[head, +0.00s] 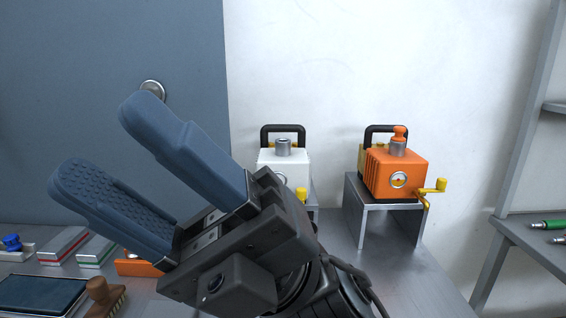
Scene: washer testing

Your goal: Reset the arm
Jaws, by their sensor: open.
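My gripper (102,146) is raised in the left half of the head view, pointing up and to the left. Its two blue padded fingers stand apart, with nothing between them. My gripper's dark body and my arm reach up from the bottom middle, and they hide part of the table and of the white device behind.
An orange device (396,174) with a yellow crank stands on a metal stand (384,206). A white device (284,163) stands left of it. Boxes (64,246), a dark tray (40,293) and a brown brush (105,297) lie at the lower left. A grey shelf (540,240) is at right.

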